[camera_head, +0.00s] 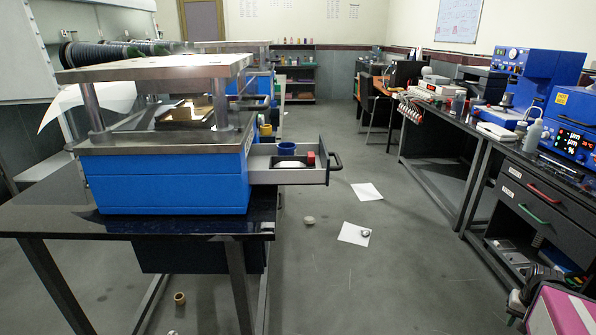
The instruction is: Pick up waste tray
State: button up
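No thing is clearly marked as the waste tray. A small dark tray-like item (277,163) with something white in it lies in the open grey drawer (262,177), which sticks out from the right side of the blue press unit (165,180). A blue cup (286,149) and a small red item (311,158) are also in the drawer. A flat dark tray with a brownish shiny top (187,113) lies on the press's metal plate, between the posts. My gripper is not clearly visible in this view.
The press stands on a black table (40,213) at left. Papers (367,191) and a few small round items (309,220) lie on the aisle floor, which is otherwise free. A long bench (455,130) with instruments and closed drawers (535,205) runs along the right.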

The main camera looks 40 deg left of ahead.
aim_at(276, 162)
jog(key=k+j+z, duration=0.15)
jog(key=k+j, duration=0.2)
jog(key=k+j+z, duration=0.15)
jog(key=k+j, duration=0.2)
jog(key=k, duration=0.15)
jog(key=k+j+z, duration=0.15)
jog(key=k, duration=0.3)
jog(key=j, duration=0.1)
